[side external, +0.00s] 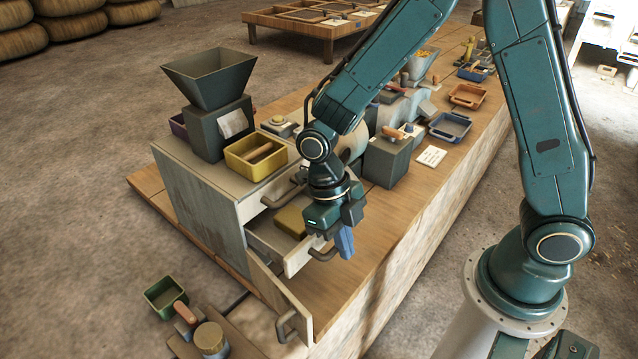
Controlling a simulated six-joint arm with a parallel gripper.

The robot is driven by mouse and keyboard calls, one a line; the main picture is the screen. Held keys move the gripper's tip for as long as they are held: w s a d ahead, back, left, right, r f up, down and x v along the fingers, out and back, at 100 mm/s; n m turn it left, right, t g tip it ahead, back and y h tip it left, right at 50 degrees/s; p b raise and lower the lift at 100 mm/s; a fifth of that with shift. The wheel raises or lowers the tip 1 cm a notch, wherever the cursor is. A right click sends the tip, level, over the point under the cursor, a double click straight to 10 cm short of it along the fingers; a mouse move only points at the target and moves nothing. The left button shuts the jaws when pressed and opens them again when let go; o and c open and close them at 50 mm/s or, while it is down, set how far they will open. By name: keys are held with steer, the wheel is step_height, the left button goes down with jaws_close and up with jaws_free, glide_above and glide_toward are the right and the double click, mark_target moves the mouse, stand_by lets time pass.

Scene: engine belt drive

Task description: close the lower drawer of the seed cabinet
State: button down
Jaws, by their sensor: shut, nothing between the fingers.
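The seed cabinet (203,205) is a worn pale box at the left end of the bench. Its upper drawer handle (280,199) sits close to the cabinet front. Below it the lower drawer (262,237) is pulled out, with a yellowish block inside and a dark bow handle (322,254) on its front. My gripper (346,250) is shut and empty, pointing down with blue fingers by the right end of the drawer front. It hides part of the drawer; I cannot tell whether it touches.
A door-like panel (278,295) with a handle stands open below the drawer. On the cabinet are a dark hopper (211,80) and a yellow tray (236,157). A grey block (388,163) stands to the right. Bare bench wood lies right of my gripper.

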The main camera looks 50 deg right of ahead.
step_height(320, 180, up, 9)
steer(key=shift+s, duration=0.25)
stand_by(0.8)
